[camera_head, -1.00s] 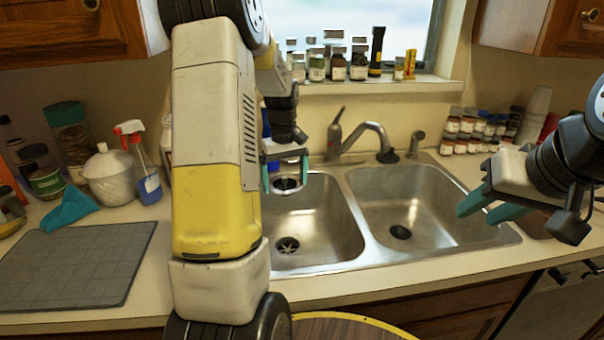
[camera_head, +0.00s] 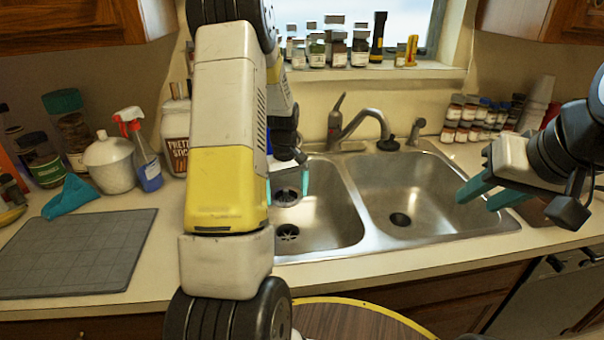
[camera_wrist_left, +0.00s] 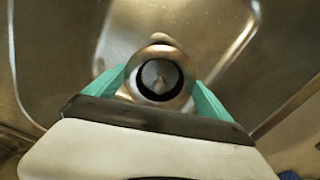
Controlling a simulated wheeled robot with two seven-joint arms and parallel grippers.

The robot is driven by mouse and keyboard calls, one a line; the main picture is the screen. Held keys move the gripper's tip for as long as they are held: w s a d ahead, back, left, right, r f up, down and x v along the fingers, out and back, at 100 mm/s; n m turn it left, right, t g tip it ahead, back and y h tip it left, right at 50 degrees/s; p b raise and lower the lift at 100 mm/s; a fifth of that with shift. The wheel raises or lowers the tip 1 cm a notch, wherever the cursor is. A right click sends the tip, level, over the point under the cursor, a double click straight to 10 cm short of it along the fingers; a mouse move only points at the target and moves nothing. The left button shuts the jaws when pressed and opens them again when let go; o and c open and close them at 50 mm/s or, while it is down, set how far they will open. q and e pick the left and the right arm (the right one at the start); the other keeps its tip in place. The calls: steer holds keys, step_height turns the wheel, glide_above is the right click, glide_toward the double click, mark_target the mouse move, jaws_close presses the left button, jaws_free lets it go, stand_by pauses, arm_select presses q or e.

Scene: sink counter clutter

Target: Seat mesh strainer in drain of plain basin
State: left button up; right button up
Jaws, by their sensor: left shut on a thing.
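The mesh strainer (camera_head: 286,197) is a small round metal cup with a dark ring. My left gripper (camera_head: 287,191) is shut on it and holds it over the left basin (camera_head: 335,215), above and behind that basin's drain (camera_head: 287,232), which shows a cross-shaped pattern. In the left wrist view the strainer (camera_wrist_left: 160,78) sits between the teal fingers, its centre knob facing the camera; it hides what lies behind it. The right basin (camera_head: 440,205) has a plain dark drain (camera_head: 400,219). My right gripper (camera_head: 475,204) is open and empty over the right basin's right side.
The faucet (camera_head: 365,125) stands behind the basins. Spice jars (camera_head: 470,118) stand at the back right. A spray bottle (camera_head: 142,155), white jar (camera_head: 110,163), teal cloth (camera_head: 70,197) and grey mat (camera_head: 75,255) occupy the left counter. My left arm hides part of the counter.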

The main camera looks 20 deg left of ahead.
arm_select(q)
steer(key=shift+f, duration=6)
steer(key=shift+f, duration=0.85)
steer(key=o, duration=1)
steer(key=shift+r, duration=3.9)
